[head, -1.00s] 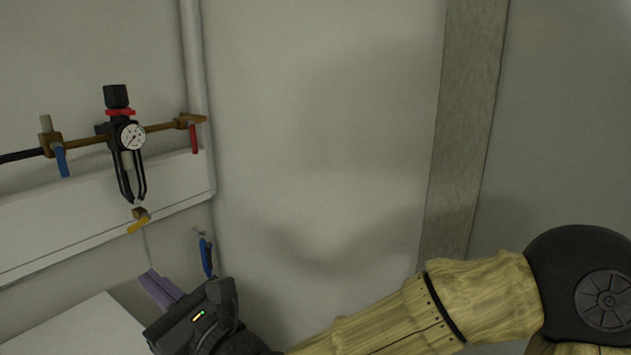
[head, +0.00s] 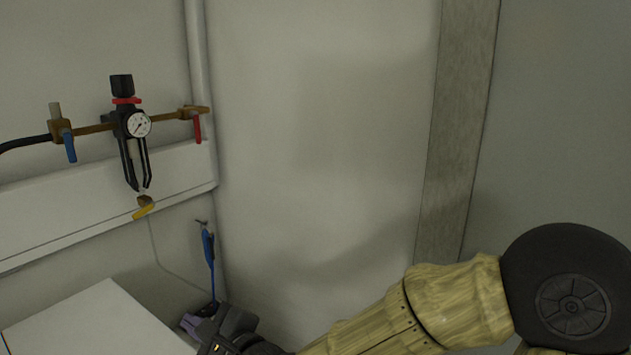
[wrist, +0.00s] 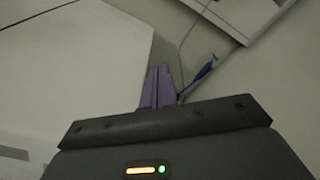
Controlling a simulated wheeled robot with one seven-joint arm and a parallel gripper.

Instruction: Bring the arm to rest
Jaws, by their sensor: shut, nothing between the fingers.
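My gripper (head: 190,322) is low in the head view, at the end of my arm, beside the right edge of a white surface. Its purple fingers point up and left in that view. In the wrist view the gripper (wrist: 158,88) shows its two purple fingers side by side, shut with nothing between them. A blue-handled tool (head: 208,250) hangs on the wall just above the gripper in the head view. It also shows in the wrist view (wrist: 204,71), a little beyond the fingers to the right.
A white-topped surface (head: 90,320) lies at the lower left. On the wall above is a pipe with a regulator and gauge (head: 138,125), a blue lever (head: 70,148), a red lever (head: 197,129) and a yellow lever (head: 144,211). The wall panel (head: 320,150) in the middle is bare.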

